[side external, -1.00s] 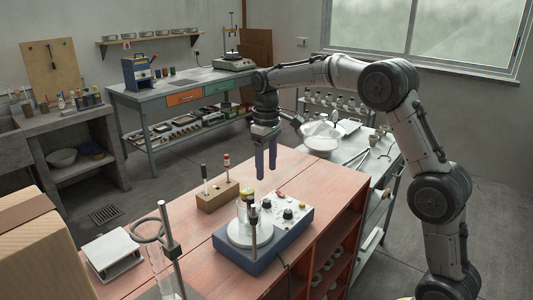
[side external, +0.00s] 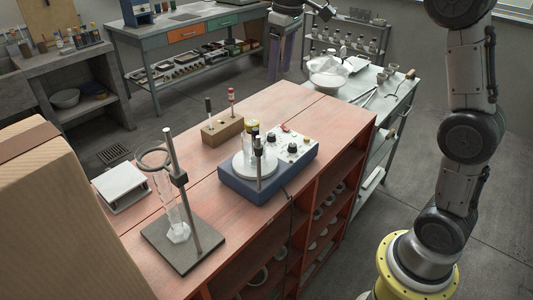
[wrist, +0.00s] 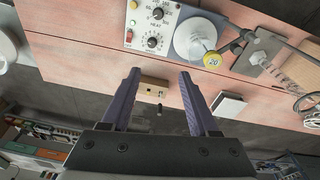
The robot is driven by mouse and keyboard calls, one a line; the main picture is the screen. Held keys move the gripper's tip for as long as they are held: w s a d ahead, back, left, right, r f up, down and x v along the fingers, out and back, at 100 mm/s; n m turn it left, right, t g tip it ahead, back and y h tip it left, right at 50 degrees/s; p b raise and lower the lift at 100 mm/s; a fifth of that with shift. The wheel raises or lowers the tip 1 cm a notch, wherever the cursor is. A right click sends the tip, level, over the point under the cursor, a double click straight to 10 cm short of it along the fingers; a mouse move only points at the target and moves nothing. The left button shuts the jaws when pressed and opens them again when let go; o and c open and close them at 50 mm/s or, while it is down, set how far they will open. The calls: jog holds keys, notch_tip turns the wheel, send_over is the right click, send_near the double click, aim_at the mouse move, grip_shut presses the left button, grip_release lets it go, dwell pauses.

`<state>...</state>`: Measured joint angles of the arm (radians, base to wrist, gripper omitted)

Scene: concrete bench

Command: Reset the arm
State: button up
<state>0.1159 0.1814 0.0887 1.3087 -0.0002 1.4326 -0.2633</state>
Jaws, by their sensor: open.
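My gripper (side external: 279,72) hangs in the air beyond the back edge of the red-topped bench, fingers pointing down, at the top of the side view. In the wrist view its two purple fingers (wrist: 158,76) are spread apart with nothing between them. It is clear of everything on the bench. The upper part of my arm is cut off by the top of the side view.
A metal cart (side external: 365,115) with a white bowl stands behind.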

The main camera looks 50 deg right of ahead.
jog(key=s+a+r+t, duration=0.1)
jog(key=s+a, duration=0.1)
jog(key=s, duration=0.6)
jog(key=s+a+r+t, duration=0.2)
jog(key=s, duration=0.6)
jog(key=s+a+f+m+t, duration=0.1)
jog(key=s+f, duration=0.9)
jog(key=f, duration=0.1)
jog(key=shift+s+f+m, duration=0.15)
jog(key=shift+f+m, duration=0.15)
jog(key=shift+f, duration=0.1)
